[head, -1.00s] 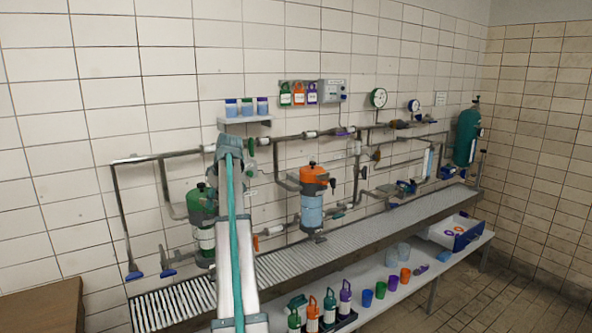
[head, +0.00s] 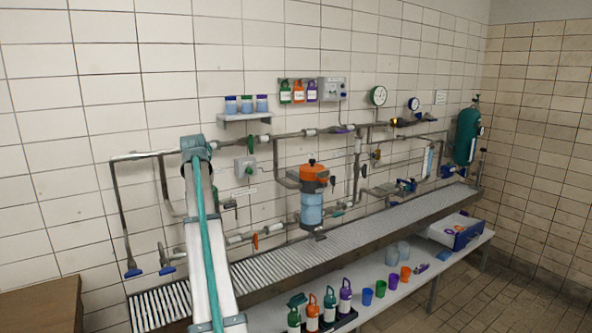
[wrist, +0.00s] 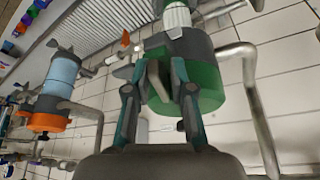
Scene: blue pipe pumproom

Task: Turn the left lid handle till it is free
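The left canister's green lid (wrist: 208,88) with a dark grey band (wrist: 190,46) shows in the wrist view, upside down and close. A grey lever-like handle (wrist: 155,82) stands out from it towards me. My gripper (wrist: 157,62) has its two fingers apart, one on each side of this handle. Gaps show beside the handle; I cannot tell whether either finger touches it. In the head view my arm hides the left canister and my fingers. The orange-lidded canister (head: 312,185) stands to the right in the head view.
Pipes run along the tiled wall, with one bent pipe (wrist: 252,100) close beside the green lid. A ribbed grating (head: 290,262) lies below. Several bottles and cups stand on the low shelf (head: 408,284). A small shelf (head: 245,118) holds jars above.

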